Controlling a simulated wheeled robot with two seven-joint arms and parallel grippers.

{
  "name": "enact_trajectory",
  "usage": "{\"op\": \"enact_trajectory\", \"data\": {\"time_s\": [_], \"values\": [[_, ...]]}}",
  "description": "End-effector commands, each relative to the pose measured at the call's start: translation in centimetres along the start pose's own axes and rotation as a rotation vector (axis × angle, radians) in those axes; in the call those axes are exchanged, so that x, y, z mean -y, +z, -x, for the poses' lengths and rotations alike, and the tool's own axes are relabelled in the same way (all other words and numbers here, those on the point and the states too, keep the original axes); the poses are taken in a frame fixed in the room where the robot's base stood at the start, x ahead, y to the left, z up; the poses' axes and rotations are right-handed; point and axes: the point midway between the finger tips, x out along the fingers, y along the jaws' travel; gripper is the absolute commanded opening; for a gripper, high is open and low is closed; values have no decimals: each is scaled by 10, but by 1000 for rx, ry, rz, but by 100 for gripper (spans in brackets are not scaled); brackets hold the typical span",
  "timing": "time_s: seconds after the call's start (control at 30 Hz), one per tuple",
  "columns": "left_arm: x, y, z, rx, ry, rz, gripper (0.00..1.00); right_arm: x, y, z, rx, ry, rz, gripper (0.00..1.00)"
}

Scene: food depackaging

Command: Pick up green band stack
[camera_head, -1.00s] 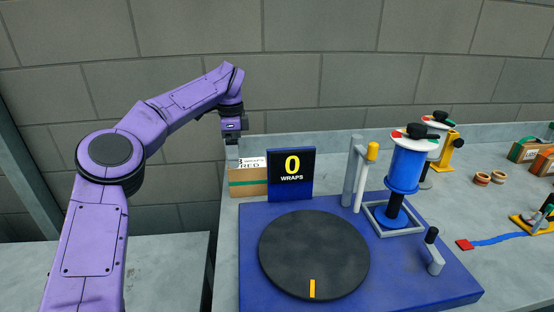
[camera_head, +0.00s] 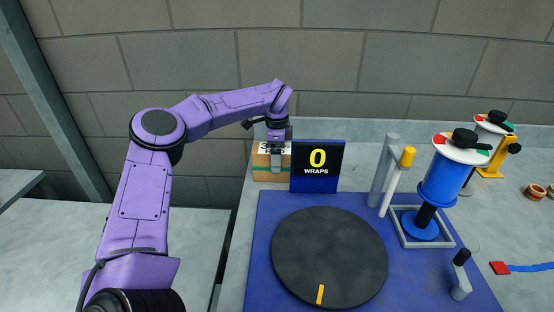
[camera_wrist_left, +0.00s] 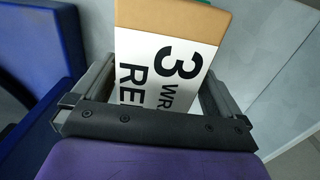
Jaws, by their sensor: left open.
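No green band stack can be made out for certain; a small green edge (camera_wrist_left: 206,2) shows at the top of the wrist view, behind a cardboard box. My left gripper (camera_head: 277,165) is at the back left of the bench, at that brown box (camera_head: 262,173). In the wrist view my left gripper (camera_wrist_left: 155,85) is open, and the box (camera_wrist_left: 175,18), with a white label reading "3 WR… RE…", shows between its fingers. I cannot tell whether the fingers touch the box. My right gripper is not in view.
A "0 WRAPS" display (camera_head: 317,183) stands right beside the box. A blue base (camera_head: 262,262) carries a black turntable (camera_head: 330,250) and a blue film roll (camera_head: 440,182). A red-tipped blue strip (camera_head: 530,267) lies right. A gap separates the bench from the left table (camera_head: 70,240).

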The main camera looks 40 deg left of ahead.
Motion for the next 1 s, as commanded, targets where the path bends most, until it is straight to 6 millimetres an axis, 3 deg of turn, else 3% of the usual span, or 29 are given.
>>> {"op": "enact_trajectory", "data": {"time_s": [0.17, 0.4, 0.67, 0.77, 1.0], "values": [[0, 0, 0, -1, -1, 1, 100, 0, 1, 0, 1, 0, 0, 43], [0, 0, 0, -1, -1, 0, 28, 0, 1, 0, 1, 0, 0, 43], [1, 0, 4, -2, -4, 0, 28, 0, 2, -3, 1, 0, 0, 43], [1, -1, 20, -3, -6, 0, 28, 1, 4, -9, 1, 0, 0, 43], [0, -1, 77, -3, -6, 2, 28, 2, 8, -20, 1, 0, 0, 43]]}}
